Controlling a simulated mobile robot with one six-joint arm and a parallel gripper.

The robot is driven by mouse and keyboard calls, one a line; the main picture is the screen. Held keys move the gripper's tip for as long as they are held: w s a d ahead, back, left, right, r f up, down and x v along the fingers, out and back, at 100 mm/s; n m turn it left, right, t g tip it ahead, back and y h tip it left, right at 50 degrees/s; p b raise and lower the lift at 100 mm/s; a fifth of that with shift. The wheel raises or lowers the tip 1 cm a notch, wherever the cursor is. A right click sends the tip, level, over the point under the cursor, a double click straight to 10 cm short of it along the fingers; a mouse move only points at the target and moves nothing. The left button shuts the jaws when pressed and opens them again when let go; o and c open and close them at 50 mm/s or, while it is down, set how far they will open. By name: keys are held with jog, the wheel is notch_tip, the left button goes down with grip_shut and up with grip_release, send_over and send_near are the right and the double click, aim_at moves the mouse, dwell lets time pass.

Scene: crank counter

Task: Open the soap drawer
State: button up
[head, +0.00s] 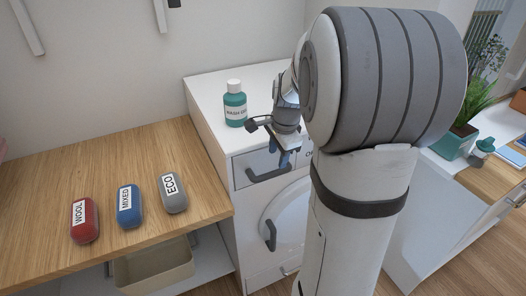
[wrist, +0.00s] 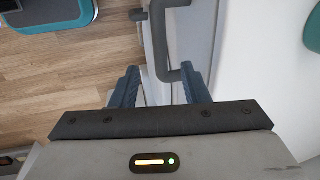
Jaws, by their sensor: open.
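The soap drawer (head: 243,174) is a grey panel at the upper front of the white washing machine (head: 222,215), and it looks shut. Its dark bar handle (head: 268,176) runs across it. My gripper (head: 288,158) is in front of the drawer's right part, partly hidden by my arm. In the wrist view my gripper (wrist: 160,74) has its two blue fingers apart, with nothing held. The handle (wrist: 161,38) shows just beyond the fingertips, its near end between them and close to the right one. I cannot tell whether they touch.
A teal bottle (head: 235,108) stands on the machine top. Below the drawer is the round door with a dark handle (head: 270,235). Red (head: 84,222), blue (head: 129,208) and grey (head: 173,194) labelled pieces lie on the wooden counter (head: 100,165). A plant pot (head: 455,142) is at right.

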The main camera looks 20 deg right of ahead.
aim_at(275, 171)
jog(key=f, duration=0.2)
jog(key=w+f, duration=0.1)
jog(key=f, duration=0.4)
jog(key=shift+w+f, duration=0.25)
jog(key=shift+w, duration=0.05)
jog(key=shift+c, duration=0.3)
grip_shut()
